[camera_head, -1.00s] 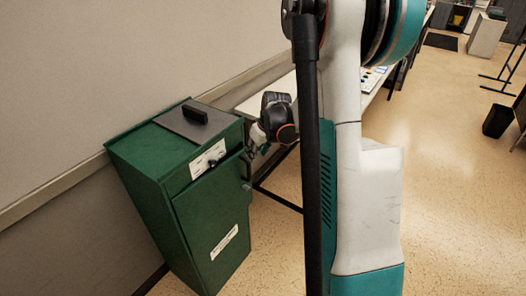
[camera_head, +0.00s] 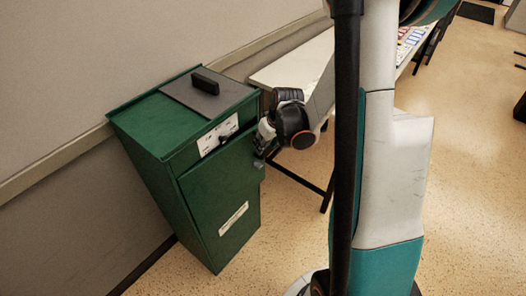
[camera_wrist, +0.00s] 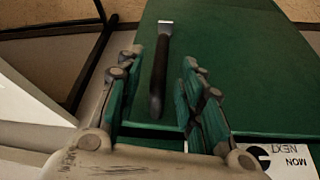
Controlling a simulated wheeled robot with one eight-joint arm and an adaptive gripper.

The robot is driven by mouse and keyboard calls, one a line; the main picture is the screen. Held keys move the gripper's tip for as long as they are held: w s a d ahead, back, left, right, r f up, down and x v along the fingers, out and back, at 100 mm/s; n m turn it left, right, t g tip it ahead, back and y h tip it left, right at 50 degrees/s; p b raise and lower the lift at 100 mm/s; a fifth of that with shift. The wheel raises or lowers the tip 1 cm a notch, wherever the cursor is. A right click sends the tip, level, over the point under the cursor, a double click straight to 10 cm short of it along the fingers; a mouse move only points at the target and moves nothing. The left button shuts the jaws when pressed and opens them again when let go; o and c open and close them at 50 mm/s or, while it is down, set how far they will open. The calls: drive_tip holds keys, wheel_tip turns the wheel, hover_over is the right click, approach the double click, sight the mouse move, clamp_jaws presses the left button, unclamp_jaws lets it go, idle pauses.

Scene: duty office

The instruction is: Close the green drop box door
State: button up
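The green drop box (camera_head: 150,165) stands against the wall at the left in the head view. Its front door (camera_head: 222,190) looks close to the box front; I cannot tell whether a small gap remains. My gripper (camera_head: 264,140) is at the door's upper right edge, its fingertips partly hidden. In the wrist view the door (camera_wrist: 235,60) is a broad green panel with a dark bar handle (camera_wrist: 159,75) on it. My gripper (camera_wrist: 157,92) is open, with one finger on each side of the handle in the picture. Gaps show between handle and fingers.
A dark plate with a black handle (camera_head: 205,80) lies on the box top. A white table (camera_head: 290,65) with dark legs stands behind my gripper. The wall is close behind the box. Open speckled floor (camera_head: 475,160) lies to the right.

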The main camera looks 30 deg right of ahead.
sight(263, 155)
drive_tip(key=shift+b+x, duration=0.6)
drive_tip(key=shift+x, duration=1.75)
drive_tip(key=shift+r, duration=0.1)
clamp_jaws()
